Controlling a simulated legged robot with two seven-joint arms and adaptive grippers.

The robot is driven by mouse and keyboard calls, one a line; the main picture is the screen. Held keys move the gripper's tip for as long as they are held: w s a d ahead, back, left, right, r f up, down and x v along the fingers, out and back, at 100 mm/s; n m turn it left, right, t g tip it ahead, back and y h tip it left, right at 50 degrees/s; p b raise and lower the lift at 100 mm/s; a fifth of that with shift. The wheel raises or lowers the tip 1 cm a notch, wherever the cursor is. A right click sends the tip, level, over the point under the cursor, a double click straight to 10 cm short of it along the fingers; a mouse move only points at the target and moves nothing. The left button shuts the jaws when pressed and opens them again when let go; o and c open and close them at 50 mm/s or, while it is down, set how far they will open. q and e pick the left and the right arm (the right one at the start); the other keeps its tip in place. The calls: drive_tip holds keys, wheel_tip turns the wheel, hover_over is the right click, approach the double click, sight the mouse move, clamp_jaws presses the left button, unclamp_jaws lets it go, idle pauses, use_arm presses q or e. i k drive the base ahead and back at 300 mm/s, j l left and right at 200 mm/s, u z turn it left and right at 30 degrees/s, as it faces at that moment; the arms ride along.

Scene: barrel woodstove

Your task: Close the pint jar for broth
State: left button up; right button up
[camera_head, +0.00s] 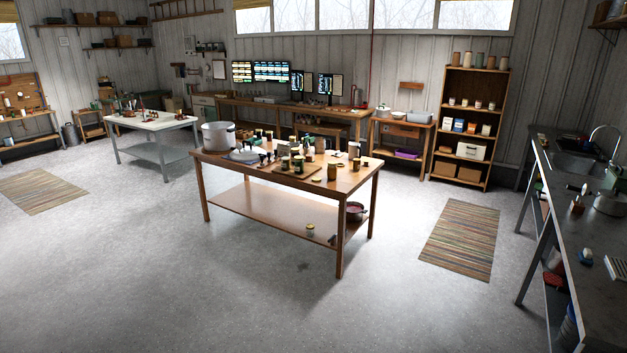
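A wooden table (347,182) stands in the middle of the room, some way off. Several small jars stand on its top, among them an amber jar (332,172) near the front edge and a jar (298,164) further left. Another small jar (310,229) with a pale yellowish lid is on the lower shelf. Labels are too small to read, so I cannot tell which one is the pint jar for broth, or whether it is open. Neither of my grippers is in view.
A large metal pot (218,136) stands on the table's left end. A dark red pot (355,211) is on its lower shelf. A steel counter (592,235) runs along the right. Rugs (460,239) lie flat. The grey floor in front is clear.

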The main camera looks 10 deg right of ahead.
sight(285, 162)
drive_tip(key=i, duration=0.95)
drive_tip(key=i+z, duration=0.1)
drive_tip(key=i, duration=1.75)
drive_tip(key=i+j+z, duration=0.15)
drive_tip(key=i, duration=0.8)
drive_tip(key=i+j, duration=0.1)
drive_tip(key=i, duration=0.8)
drive_tip(key=i+j+z, duration=0.1)
drive_tip(key=i+z, duration=0.15)
drive_tip(key=i, duration=0.2)
drive_tip(key=i+j+z, duration=0.3)
drive_tip(key=i, duration=0.15)
drive_tip(key=i+j+z, duration=0.25)
drive_tip(key=i, duration=0.2)
